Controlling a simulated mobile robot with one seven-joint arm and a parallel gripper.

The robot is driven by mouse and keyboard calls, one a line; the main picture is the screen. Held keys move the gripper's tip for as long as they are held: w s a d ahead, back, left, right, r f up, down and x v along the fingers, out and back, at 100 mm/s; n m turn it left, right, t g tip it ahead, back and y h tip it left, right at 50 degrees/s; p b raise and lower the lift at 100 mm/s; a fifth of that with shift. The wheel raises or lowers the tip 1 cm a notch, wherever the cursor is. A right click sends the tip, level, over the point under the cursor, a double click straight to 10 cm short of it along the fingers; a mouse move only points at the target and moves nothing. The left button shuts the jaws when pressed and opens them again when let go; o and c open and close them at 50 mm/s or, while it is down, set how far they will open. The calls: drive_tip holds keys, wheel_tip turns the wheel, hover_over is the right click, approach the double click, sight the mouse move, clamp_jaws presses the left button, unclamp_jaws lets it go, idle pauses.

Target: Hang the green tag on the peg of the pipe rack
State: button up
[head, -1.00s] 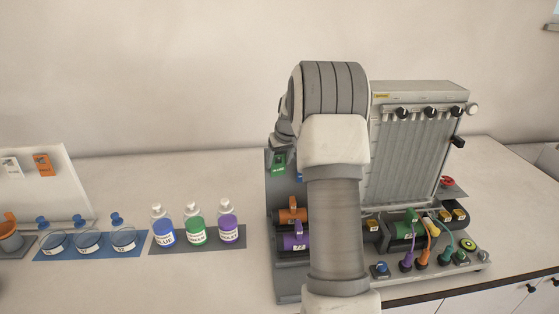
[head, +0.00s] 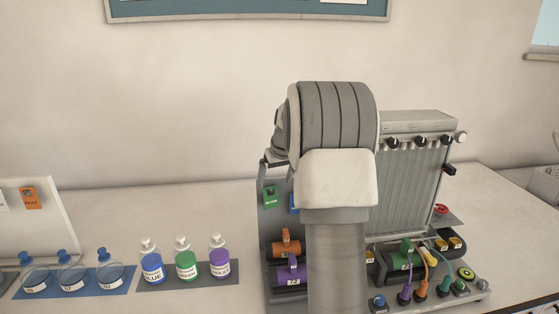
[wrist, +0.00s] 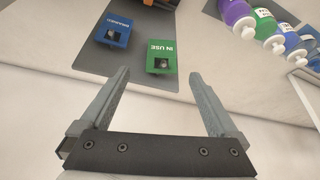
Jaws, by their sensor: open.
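Orange (head: 287,247) and purple (head: 291,272) pipe pieces sit below the tag. The manometer board (head: 412,190) stands right of my arm.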

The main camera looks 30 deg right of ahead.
drive_tip(key=v, duration=1.1)
drive_tip(key=shift+a+b, duration=0.25)
drive_tip(key=shift+b, duration=0.1)
